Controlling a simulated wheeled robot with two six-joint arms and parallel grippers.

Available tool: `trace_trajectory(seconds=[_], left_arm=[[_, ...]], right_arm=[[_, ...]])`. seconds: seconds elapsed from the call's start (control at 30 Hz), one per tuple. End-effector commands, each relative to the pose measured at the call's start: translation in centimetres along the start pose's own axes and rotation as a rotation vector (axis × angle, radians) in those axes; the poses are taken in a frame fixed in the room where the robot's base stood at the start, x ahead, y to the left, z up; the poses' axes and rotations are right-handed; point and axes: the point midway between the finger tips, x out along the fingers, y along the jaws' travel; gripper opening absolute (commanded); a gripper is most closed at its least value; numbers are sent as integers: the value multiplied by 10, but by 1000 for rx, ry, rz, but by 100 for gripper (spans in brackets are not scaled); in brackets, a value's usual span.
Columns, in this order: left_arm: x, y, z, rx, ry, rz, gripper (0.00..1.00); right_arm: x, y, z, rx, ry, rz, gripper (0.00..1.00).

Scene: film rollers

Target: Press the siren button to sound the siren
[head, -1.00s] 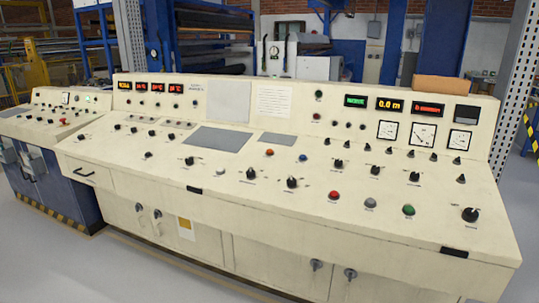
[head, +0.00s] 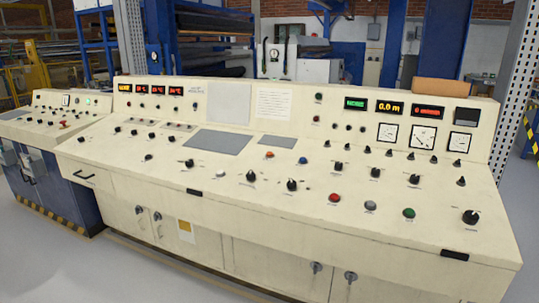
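A long cream control console (head: 330,255) fills the head view. Several coloured push buttons sit on its sloped top: a red button (head: 334,198), a grey button (head: 370,206) and a green button (head: 408,213) in a row near the front right. An orange button (head: 269,155), a blue button (head: 303,160) and a white button (head: 221,174) lie further left. The labels are too small to read, so I cannot tell which is the siren button. Neither of my grippers is in view.
Black knobs (head: 470,216) are spread over the panel among the buttons. Lit displays (head: 390,107) and dials stand on the upright back. A smaller console (head: 55,180) adjoins at left. A perforated grey post (head: 509,90) rises behind the right end. Grey floor shows at the lower left.

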Motion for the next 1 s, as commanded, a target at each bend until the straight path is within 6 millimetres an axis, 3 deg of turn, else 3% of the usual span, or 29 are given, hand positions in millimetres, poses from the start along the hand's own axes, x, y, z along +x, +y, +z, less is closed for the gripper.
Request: trace_trajectory(seconds=[0.43,1.0], left_arm=[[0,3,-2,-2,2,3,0],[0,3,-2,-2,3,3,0]], right_arm=[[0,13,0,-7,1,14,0],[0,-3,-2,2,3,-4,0]])
